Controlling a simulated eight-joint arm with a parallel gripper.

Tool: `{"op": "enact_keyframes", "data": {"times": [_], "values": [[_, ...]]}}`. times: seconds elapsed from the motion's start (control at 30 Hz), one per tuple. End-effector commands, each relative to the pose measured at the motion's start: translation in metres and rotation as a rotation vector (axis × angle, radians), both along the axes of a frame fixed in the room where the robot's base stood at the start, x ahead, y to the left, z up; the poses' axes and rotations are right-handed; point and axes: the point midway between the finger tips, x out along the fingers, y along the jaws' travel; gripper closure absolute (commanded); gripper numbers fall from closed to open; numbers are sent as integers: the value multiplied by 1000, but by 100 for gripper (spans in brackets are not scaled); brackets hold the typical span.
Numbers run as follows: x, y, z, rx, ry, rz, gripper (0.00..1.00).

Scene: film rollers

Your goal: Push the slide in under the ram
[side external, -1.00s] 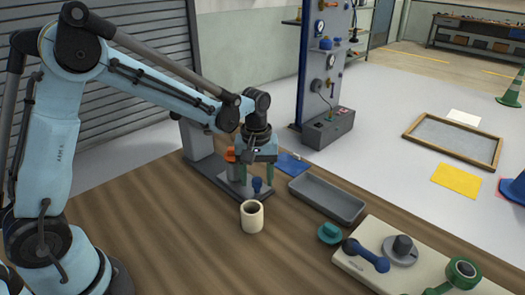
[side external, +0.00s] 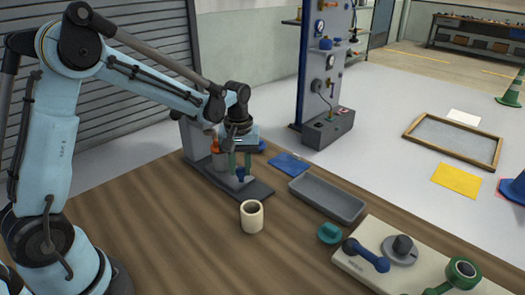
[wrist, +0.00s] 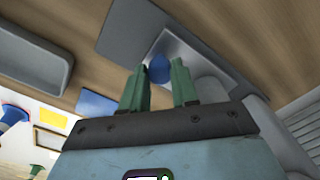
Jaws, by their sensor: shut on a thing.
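My gripper (side external: 240,172) points down with its two green fingers shut on the blue knob (side external: 240,175) of the slide. In the wrist view the knob (wrist: 159,68) shows between the fingertips (wrist: 160,72), on the pale metal slide (wrist: 178,47). The slide lies on a dark grey base plate (side external: 259,191), whose front end is bare. A grey cylinder (side external: 219,161) with an orange top (side external: 215,144) stands beside the gripper, towards the grey press column (side external: 195,137). The ram is not clearly visible; my arm and gripper cover that area.
A cream mug (side external: 252,218) stands in front of the base plate. A grey tray (side external: 327,200) and a blue mat (side external: 289,164) lie to the right. A teal cap (side external: 329,233) and a pale panel with knobs (side external: 350,266) are at the front right. The left table area is clear.

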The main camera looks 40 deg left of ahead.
Motion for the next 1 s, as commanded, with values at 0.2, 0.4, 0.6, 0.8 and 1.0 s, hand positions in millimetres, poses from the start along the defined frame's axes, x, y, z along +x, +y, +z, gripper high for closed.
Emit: {"op": "enact_keyframes", "data": {"times": [0.2, 0.4, 0.6, 0.8, 1.0], "values": [[0, 10, 0, 1, -3, -1, 100], [0, 10, 0, 1, -3, -2, 68], [0, 9, 0, 1, -2, -2, 45], [0, 9, 0, 0, -1, -1, 45], [0, 9, 11, 0, -1, -1, 45]]}}
